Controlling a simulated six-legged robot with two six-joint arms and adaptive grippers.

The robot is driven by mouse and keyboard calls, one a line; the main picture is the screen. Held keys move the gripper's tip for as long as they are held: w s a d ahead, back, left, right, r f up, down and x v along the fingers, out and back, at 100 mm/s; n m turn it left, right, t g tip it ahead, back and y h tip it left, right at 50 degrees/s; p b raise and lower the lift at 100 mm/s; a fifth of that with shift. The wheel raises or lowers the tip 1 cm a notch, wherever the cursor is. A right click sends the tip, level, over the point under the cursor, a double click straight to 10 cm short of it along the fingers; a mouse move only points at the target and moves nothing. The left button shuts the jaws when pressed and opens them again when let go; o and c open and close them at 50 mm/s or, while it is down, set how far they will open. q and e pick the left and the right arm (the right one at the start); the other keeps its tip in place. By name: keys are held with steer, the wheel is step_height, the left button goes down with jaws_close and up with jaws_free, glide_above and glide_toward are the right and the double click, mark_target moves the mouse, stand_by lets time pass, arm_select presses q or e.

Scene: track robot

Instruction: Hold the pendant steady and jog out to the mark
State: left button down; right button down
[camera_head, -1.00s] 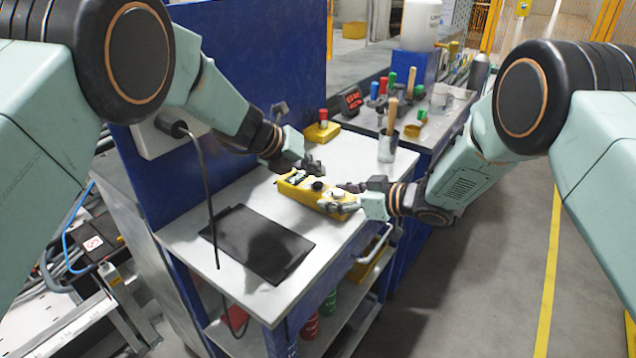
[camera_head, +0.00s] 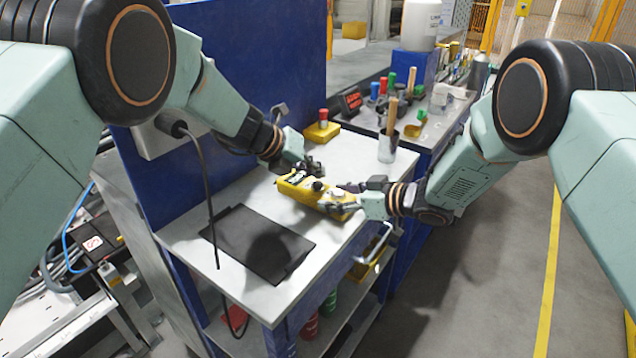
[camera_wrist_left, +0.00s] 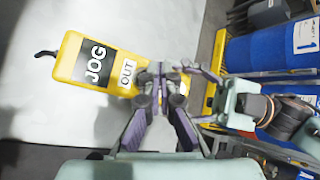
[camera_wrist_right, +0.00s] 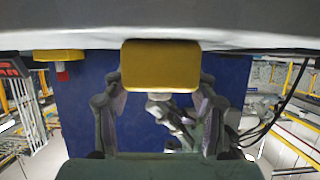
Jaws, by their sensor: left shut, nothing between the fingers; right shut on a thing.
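The yellow pendant (camera_head: 303,189) is over the workbench top, with dark knobs on its upper face. My right gripper (camera_head: 346,197) is shut on its near right end. In the right wrist view the pendant's end (camera_wrist_right: 160,66) sits between my right fingers. In the left wrist view the pendant (camera_wrist_left: 66,60) shows a black JOG label (camera_wrist_left: 95,62) and a white OUT label (camera_wrist_left: 127,73). My left gripper (camera_head: 314,172) is shut and empty, close over the pendant. Its fingers (camera_wrist_left: 162,82) hide the part just beyond OUT. I cannot tell whether they touch it. No position mark can be made out.
A black mat (camera_head: 255,242) lies on the workbench (camera_head: 185,236). A yellow box with a red button (camera_head: 322,131) stands behind the pendant. A cup with a wooden handle (camera_head: 387,150) is at the back right. A black cable (camera_head: 206,195) hangs at the left.

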mark_target(314, 184)
arm_select(q)
steer(key=shift+f, duration=0.4)
arm_select(e)
steer(key=shift+f, duration=0.15)
arm_select(q)
steer(key=shift+f, duration=0.5)
stand_by(1.4)
steer(key=shift+r, duration=0.1)
stand_by(3.0)
steer(key=shift+r, duration=0.85)
steer(key=shift+r, duration=2.55)
steer(key=shift+w, duration=0.1)
arm_select(e)
steer(key=shift+c, duration=1.7)
jaws_free()
